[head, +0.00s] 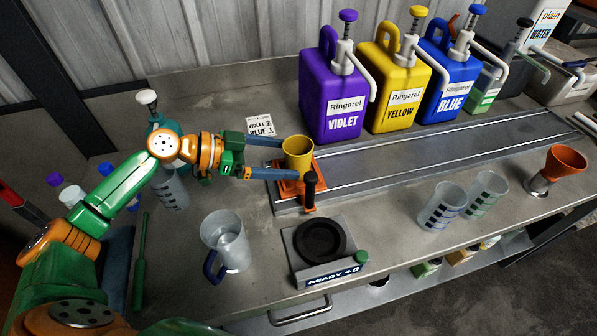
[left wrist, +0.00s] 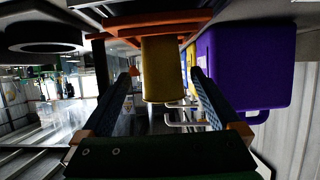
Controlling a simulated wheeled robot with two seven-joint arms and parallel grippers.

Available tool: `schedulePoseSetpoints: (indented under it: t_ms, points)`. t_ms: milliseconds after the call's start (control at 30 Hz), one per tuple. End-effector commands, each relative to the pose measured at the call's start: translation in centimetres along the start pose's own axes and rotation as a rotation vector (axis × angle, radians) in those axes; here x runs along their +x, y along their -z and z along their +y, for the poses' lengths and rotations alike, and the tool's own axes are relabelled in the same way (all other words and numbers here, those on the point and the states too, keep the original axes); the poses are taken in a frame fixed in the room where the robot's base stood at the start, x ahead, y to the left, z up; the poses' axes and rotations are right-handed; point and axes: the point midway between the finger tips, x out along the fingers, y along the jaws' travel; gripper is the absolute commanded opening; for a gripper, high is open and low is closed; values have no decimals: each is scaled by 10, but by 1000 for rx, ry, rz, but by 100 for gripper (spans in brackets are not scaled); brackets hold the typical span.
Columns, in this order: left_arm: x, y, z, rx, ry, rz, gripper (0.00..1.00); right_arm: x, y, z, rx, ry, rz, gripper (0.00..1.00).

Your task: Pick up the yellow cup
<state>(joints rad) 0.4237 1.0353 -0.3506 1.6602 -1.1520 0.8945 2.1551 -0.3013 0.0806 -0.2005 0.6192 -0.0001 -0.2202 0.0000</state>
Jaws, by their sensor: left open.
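The yellow cup (head: 298,160) stands upright on an orange carriage (head: 290,188) at the left end of the metal rail track. My left gripper (head: 275,157) comes in from the left with its two fingers apart. The fingers reach to the cup, one behind it and one in front of it. In the left wrist view the cup (left wrist: 161,70) shows between the open fingers (left wrist: 163,75), with a gap visible on each side. I cannot tell whether either finger touches it. My right gripper is not in view.
Violet (head: 333,95), yellow (head: 394,85) and blue (head: 446,75) dispensers stand behind the track (head: 420,145). A clear jug (head: 226,242) and a black round pad on a scale (head: 318,250) are in front. Two clear beakers (head: 442,207) and an orange funnel (head: 557,170) are at right.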

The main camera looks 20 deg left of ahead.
Motion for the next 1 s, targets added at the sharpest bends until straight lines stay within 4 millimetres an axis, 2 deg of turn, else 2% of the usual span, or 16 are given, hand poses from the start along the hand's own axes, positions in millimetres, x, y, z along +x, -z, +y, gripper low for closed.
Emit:
schedulePoseSetpoints:
  t_ms: [33,167,333,433,667,700,1000]
  points:
    - [4,-5,0,0,0,1,97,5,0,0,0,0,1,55]
    - [17,2,0,-2,-1,5,97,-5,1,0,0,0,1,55]
    - [50,10,-4,-2,-3,6,97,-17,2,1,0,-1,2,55]
    - [66,6,-4,-1,-1,3,97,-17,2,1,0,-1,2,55]
    - [72,4,-5,0,0,0,97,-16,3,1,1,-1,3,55]
    - [72,4,-5,0,0,0,94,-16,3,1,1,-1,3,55]
    - [72,4,-5,0,0,0,13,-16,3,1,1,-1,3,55]
